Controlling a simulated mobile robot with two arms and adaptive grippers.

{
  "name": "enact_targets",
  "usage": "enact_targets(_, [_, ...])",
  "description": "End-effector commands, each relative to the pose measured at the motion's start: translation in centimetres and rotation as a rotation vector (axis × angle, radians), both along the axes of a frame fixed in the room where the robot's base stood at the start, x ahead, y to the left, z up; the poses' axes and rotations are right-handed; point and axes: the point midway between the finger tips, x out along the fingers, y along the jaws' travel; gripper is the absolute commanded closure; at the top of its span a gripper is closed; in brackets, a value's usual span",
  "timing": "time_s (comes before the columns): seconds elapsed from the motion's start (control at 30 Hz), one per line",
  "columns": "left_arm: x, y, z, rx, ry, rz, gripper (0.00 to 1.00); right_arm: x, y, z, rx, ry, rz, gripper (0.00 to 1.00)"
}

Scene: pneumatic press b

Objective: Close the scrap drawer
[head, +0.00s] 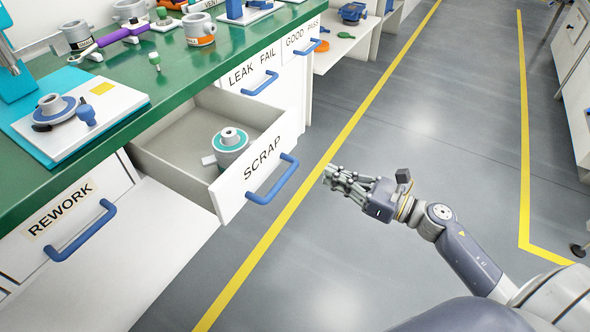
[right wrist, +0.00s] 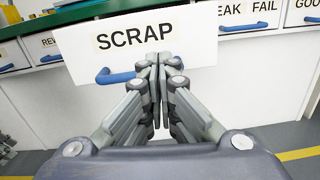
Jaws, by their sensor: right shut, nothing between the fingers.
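The scrap drawer (head: 228,199) is pulled out from under the green bench, its white front labelled SCRAP with a blue handle (head: 272,181). A grey and teal round part (head: 231,147) lies inside it. In the right wrist view the drawer front (right wrist: 190,40) is straight ahead, and its handle (right wrist: 112,77) is partly hidden behind my fingers. My right gripper (head: 328,176) is shut and empty, in front of the drawer and to the right of the handle in the head view. It appears apart from the drawer.
The green bench (head: 180,80) carries several parts and a white tray (head: 95,112). The rework drawer (head: 60,225) is at left, and the leak fail drawer (head: 262,75) is behind the scrap drawer. The grey floor (head: 420,110) with yellow lines is clear at right.

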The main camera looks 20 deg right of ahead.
Motion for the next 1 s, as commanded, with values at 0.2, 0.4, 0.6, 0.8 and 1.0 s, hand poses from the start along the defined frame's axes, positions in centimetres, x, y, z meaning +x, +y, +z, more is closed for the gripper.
enact_targets(0.2, [-0.2, 0.1, 0.8, 0.001, -0.004, 0.0, 0.6, 0.7, 0.3, -0.3, -0.076, -0.042, 0.018, 1.0])
enact_targets(0.4, [0.0, 0.0, 0.3, 0.001, -0.002, 0.0, 0.6, 3.3, 2.2, -0.1, -0.073, -0.043, 0.016, 1.0])
enact_targets(0.6, [0.1, 0.0, -0.6, 0.001, 0.003, 0.0, 0.6, 6.5, 4.7, -0.1, -0.071, -0.042, 0.015, 1.0])
enact_targets(0.8, [0.1, 0.0, -1.4, 0.001, 0.008, -0.001, 0.6, 9.2, 6.9, -0.2, -0.07, -0.039, 0.015, 1.0])
enact_targets(1.0, [0.1, 0.0, -1.9, 0.001, 0.009, -0.001, 0.6, 10.8, 8.1, -0.3, -0.071, -0.038, 0.014, 1.0])
